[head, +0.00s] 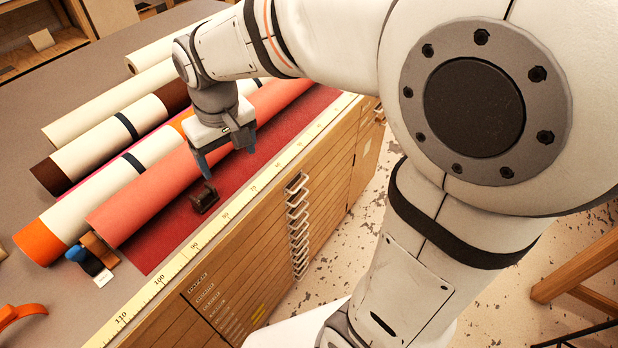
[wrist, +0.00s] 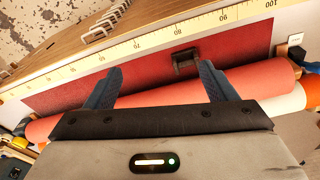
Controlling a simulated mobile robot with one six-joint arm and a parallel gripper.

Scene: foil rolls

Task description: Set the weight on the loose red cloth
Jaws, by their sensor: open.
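The weight (head: 205,198), a small dark brown block with a handle-like top, sits on the flat loose red cloth (head: 160,245) near the ruler edge; the wrist view shows it too (wrist: 185,63). The cloth lies spread in front of a coral-red roll (head: 150,195). My gripper (head: 228,160) is open and empty above the cloth and roll, up and to the right of the weight in the head view. In the wrist view, the weight shows between the two blue fingertips (wrist: 160,70), nearer the right one, beyond them. Nothing is between the fingers.
Cream rolls with dark bands (head: 95,150) lie behind the coral roll. A yellow ruler (head: 190,252) runs along the table's front edge, above wooden drawers with metal handles (head: 297,225). Straps and a white tag (head: 103,277) lie by the roll ends. An orange band (head: 20,313) lies lower left.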

